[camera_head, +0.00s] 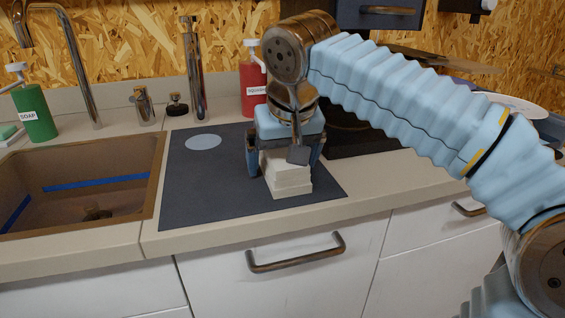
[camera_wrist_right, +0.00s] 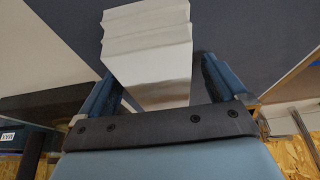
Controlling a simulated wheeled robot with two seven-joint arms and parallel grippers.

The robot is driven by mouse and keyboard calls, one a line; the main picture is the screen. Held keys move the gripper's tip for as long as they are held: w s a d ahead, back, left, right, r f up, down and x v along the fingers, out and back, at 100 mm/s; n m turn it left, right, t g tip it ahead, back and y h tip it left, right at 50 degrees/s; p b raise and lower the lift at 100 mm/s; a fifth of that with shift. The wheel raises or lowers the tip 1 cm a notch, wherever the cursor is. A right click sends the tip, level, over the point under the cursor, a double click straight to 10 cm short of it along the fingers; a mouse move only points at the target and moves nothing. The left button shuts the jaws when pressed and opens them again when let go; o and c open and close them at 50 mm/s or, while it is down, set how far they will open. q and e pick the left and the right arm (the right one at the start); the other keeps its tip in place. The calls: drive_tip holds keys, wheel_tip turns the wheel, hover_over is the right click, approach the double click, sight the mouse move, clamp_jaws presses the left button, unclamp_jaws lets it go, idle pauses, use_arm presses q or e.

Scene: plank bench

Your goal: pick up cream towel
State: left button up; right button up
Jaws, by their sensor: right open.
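The cream towel (camera_head: 288,184) is a folded, stepped stack on the dark mat (camera_head: 210,196) on the counter. It also shows in the right wrist view (camera_wrist_right: 148,42), reaching in between the fingers. My right gripper (camera_head: 284,168) points down over the towel, with one finger on each side of it. The jaws are open, and in the right wrist view a gap shows beside the towel near the fingers (camera_wrist_right: 158,85). The gripper hides the towel's back part. My left gripper is not in either view.
A sink (camera_head: 85,185) lies to the left of the mat, with a tap (camera_head: 85,70) behind it. A green soap bottle (camera_head: 36,115) and a red bottle (camera_head: 252,90) stand at the back. A pale disc (camera_head: 203,142) lies on the mat. The mat's left part is clear.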

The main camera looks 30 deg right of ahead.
sight(283, 151)
drive_tip(key=c, duration=1.1)
drive_tip(key=shift+r, duration=0.15)
wheel_tip(283, 151, up, 10)
drive_tip(key=shift+f, duration=0.1)
drive_tip(key=o, duration=0.4)
drive_tip(key=shift+c, duration=1.2)
